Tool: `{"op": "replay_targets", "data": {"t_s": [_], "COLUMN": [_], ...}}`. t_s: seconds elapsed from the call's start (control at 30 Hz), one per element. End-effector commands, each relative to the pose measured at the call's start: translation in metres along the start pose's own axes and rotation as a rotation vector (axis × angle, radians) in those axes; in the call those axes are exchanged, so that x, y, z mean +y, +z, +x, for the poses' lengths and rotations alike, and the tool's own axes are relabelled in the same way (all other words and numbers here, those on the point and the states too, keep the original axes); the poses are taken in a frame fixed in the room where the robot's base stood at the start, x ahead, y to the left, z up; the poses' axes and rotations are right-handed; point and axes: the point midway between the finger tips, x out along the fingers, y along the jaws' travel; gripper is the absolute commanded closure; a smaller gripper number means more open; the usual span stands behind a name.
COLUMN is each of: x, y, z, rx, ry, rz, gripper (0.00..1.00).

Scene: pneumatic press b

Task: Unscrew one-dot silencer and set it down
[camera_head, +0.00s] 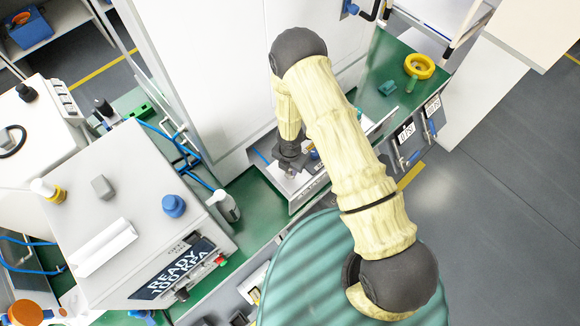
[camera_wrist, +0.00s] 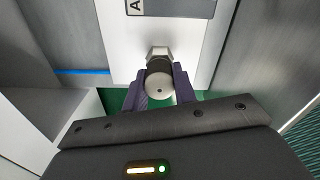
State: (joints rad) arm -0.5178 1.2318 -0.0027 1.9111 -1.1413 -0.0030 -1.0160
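The one-dot silencer (camera_wrist: 160,88) shows end-on in the wrist view, a round pale grey end with one small dark dot and a dark body behind it. Beyond it is a metal hex fitting (camera_wrist: 158,52) on a light panel (camera_wrist: 188,30). The silencer lines up with this fitting; I cannot tell whether its thread is engaged. My gripper (camera_wrist: 161,79) has one dark finger on each side of the silencer, and both appear to touch it. In the head view my gripper (camera_head: 291,160) reaches down at the press base; the silencer cannot be made out there.
A blue tube (camera_wrist: 82,72) runs left of the panel. In the head view, a yellow ring (camera_head: 419,66) and a teal block (camera_head: 387,88) sit on the green bench (camera_head: 372,101). A grey box with a "READY 100 KPA" display (camera_head: 172,270) stands at left. The tall white cabinet (camera_head: 200,60) rises behind.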

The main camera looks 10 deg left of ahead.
Motion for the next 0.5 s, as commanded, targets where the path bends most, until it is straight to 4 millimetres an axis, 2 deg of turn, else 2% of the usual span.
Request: {"op": "replay_targets", "data": {"t_s": [0.17,0.33,0.5], "x": [-0.0001,-0.0004,-0.0004], "y": [0.0001,0.0002,0.0004], "z": [0.0000,-0.0002,-0.0001], "rx": [0.000,0.000,0.000], "ry": [0.000,0.000,0.000], "rz": [-0.006,-0.143,-0.152], "gripper": [0.86,0.86,0.86]}}
